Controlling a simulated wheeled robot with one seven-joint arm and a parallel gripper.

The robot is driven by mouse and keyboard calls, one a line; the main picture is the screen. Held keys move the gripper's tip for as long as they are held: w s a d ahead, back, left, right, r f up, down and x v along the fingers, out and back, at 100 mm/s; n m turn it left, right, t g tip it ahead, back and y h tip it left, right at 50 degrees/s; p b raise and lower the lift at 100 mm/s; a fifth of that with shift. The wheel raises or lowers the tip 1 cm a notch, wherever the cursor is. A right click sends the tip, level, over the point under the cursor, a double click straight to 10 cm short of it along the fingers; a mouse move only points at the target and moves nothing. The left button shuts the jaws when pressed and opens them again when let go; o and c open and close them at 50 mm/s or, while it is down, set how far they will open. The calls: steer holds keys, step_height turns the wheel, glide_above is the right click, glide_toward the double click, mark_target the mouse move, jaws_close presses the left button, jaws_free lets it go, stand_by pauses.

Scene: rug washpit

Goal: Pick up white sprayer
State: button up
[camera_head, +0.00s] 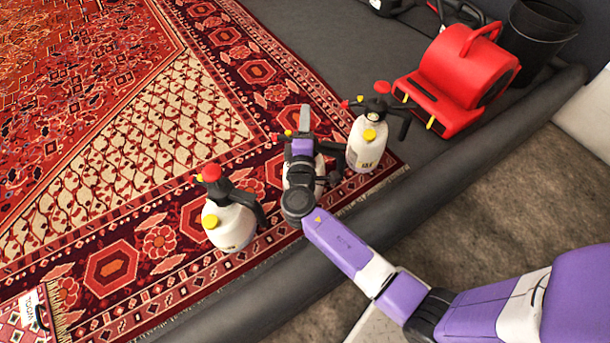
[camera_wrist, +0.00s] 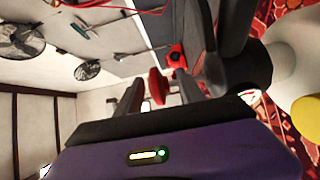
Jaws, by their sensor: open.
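Several white sprayers with black handles and red and yellow parts stand on the rug. The left white sprayer (camera_head: 228,225) stands upright, apart from my arm. The right white sprayer (camera_head: 368,148) stands upright to the right of my gripper. A middle white sprayer (camera_head: 318,166) is mostly hidden behind my arm and wrist. My gripper (camera_head: 304,122) is open at the top of this middle sprayer. In the wrist view my gripper's fingers (camera_wrist: 160,92) reach up, with a red knob between them. A sprayer's white body (camera_wrist: 288,52) and black handle stand close on the right; contact is unclear.
A patterned red rug (camera_head: 110,130) covers the left side. A red blower (camera_head: 465,75) and a black bucket (camera_head: 540,35) stand at the upper right. A dark rounded edge (camera_head: 400,210) runs diagonally in front of the rug. Fans (camera_wrist: 20,42) hang on the wall.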

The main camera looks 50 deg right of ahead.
steer(key=shift+w+d, duration=0.15)
steer(key=shift+d, duration=0.05)
jaws_close()
stand_by(1.2)
